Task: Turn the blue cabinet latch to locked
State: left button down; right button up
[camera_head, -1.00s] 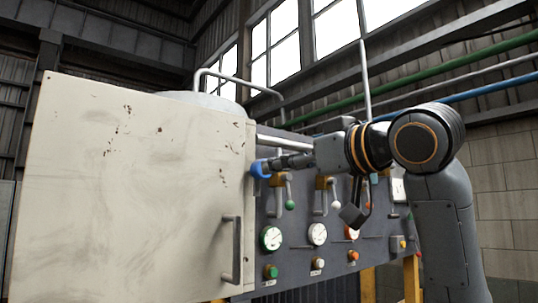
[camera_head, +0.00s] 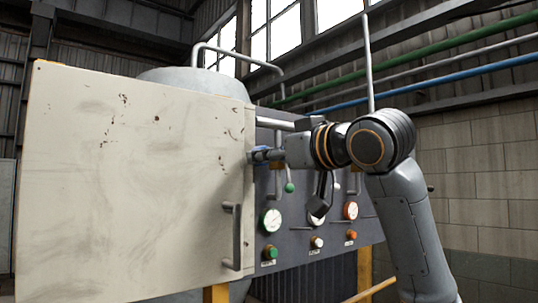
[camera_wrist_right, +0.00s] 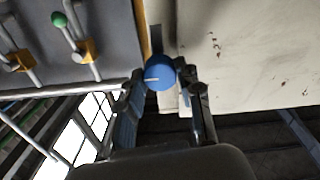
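The blue latch (camera_wrist_right: 158,72) is a round knob with a short pale line, at the edge of the cream cabinet door (camera_wrist_right: 250,60). In the head view only a bit of its blue (camera_head: 262,149) shows behind my fingers. My right gripper (camera_wrist_right: 160,73) has one fingertip on each side of the knob, and both appear to touch it. It also shows in the head view (camera_head: 260,155), reaching in from the right. The pale line lies nearly level in the wrist view. My left gripper is not in view.
The cabinet door has a grey handle (camera_head: 237,236). Beside it is a dark panel with gauges (camera_head: 271,220), coloured buttons (camera_head: 270,252) and a green-tipped lever (camera_head: 289,187) close below my right wrist. A grey tank (camera_head: 205,82) stands behind.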

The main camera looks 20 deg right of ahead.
dwell(0.3)
jog(key=shift+m+b, duration=4.4)
jog(key=shift+m, duration=4.5)
jog(key=o, duration=1.2)
jog(key=shift+c, duration=0.2)
